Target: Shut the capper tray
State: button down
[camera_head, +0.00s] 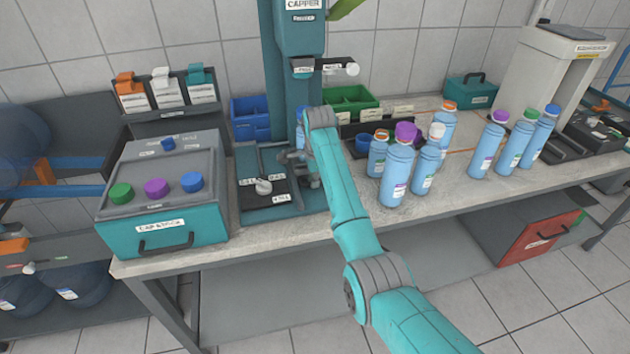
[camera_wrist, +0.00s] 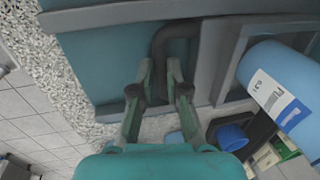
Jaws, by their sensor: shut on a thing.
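The teal capper (camera_head: 297,40) stands at the back of the bench, with its teal and grey base (camera_head: 247,208) below. My gripper (camera_wrist: 159,92) is at the right side of this base, partly hidden by my arm in the head view. In the wrist view its two fingers are closed around a dark bent handle (camera_wrist: 165,38) on the teal and grey capper tray (camera_wrist: 105,65). A blue bottle (camera_head: 300,138) shows partly behind my arm near the capper column. How far the tray stands out is unclear.
A teal cap box (camera_head: 165,225) with coloured knobs stands left of the capper. Several blue capped bottles (camera_head: 488,150) stand on the right of the bench. A dark holder (camera_head: 350,133) is right of my arm.

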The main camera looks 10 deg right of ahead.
jog(key=shift+w, duration=1.35)
jog(key=shift+w+r, duration=0.1)
jog(key=shift+w, duration=0.1)
jog(key=c, duration=1.2)
grip_release()
jog(key=shift+w, duration=0.15)
jog(key=r, duration=0.4)
jog(key=s+r, duration=0.1)
jog(key=r, duration=0.2)
jog(key=s+r, duration=0.1)
jog(key=r, duration=0.3)
jog(key=shift+s+r, duration=0.25)
jog(key=shift+r, duration=0.1)
